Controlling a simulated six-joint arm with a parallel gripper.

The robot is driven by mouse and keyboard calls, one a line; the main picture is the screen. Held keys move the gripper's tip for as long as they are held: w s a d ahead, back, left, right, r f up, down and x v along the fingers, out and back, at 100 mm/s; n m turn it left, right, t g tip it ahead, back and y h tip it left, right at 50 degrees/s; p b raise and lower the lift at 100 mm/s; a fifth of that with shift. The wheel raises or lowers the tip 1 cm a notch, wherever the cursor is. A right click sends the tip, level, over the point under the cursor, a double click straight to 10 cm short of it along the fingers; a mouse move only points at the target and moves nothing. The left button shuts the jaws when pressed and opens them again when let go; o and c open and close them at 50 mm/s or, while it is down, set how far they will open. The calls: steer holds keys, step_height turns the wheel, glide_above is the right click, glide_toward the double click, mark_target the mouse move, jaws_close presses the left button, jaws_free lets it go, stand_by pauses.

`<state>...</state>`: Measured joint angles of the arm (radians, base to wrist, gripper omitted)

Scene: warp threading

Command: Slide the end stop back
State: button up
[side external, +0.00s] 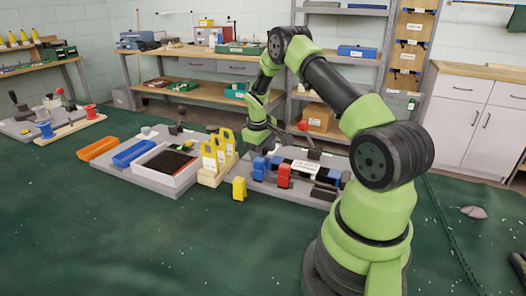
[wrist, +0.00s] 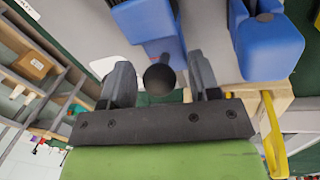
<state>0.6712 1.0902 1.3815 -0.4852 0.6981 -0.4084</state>
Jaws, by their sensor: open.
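My gripper (wrist: 161,72) is open in the wrist view, its two dark fingers apart. A round black knob (wrist: 159,78) shows between the fingers; I cannot tell if either finger touches it. Just beyond the knob is a blue block (wrist: 147,22), and a second blue block (wrist: 268,42) stands to the right. In the side external view my gripper (side external: 266,146) is low over the grey fixture plate (side external: 235,190), close behind the blue blocks (side external: 261,168). The plate also carries a red block (side external: 284,175) and black parts. Which part is the end stop is not clear.
Dark blocks (side external: 324,191) sit at the plate's right end.

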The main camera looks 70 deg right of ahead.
jaws_close()
steer(key=shift+w, duration=1.55)
jaws_free()
steer(key=shift+r, duration=0.1)
step_height(320, 180, up, 10)
steer(key=a, duration=0.2)
steer(key=shift+w+f, duration=0.15)
steer(key=shift+f, duration=0.05)
